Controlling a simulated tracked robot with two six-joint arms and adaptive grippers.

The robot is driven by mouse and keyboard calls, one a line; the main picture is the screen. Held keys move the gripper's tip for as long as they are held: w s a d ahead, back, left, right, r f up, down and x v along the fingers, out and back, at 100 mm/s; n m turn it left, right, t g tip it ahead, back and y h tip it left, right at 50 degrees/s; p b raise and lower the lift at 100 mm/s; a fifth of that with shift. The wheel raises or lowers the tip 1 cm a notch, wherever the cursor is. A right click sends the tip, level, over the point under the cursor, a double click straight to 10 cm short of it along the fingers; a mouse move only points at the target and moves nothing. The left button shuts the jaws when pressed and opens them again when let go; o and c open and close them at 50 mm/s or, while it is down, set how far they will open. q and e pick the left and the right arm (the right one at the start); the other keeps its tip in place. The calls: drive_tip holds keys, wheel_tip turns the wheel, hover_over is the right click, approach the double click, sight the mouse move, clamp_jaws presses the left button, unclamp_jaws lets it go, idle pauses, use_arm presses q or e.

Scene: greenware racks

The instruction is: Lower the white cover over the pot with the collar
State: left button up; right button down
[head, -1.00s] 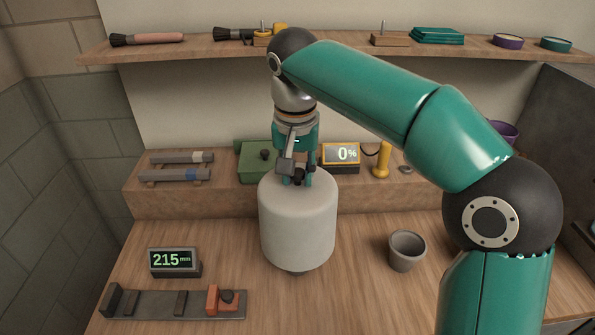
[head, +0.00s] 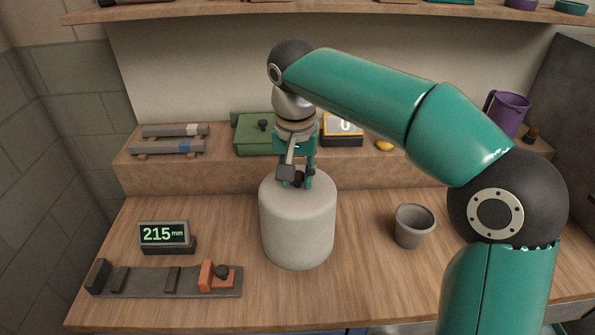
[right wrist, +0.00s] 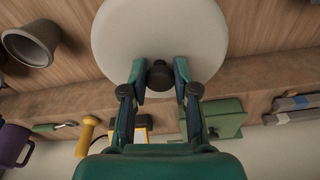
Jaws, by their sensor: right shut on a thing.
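The white cover (head: 298,225) is a rounded cylinder, upright over the middle of the wooden table in the head view. My right gripper (head: 297,180) is above it, shut on its black knob; the right wrist view shows the fingers on both sides of the knob (right wrist: 159,76) and the pale cover top (right wrist: 160,30). No pot shows beneath the cover, which hides whatever is under it. I cannot tell whether its lower edge touches the table. A small grey pot (head: 412,229) stands apart to the right. My left gripper is not in view.
A 215 mm display (head: 165,236) and a dark rail with an orange stop (head: 206,276) lie front left. A raised ledge behind holds a green box (head: 254,145), grey bars, another display (head: 341,142) and a purple jug (head: 507,115). Bare table separates the cover and grey pot.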

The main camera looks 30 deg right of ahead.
drive_tip(key=shift+f, duration=0.3)
drive_tip(key=c, duration=0.8)
unclamp_jaws()
wheel_tip(320, 180, up, 12)
drive_tip(key=s+a, duration=0.1)
drive_tip(key=shift+s, duration=0.25)
drive_tip(key=shift+f, duration=0.15)
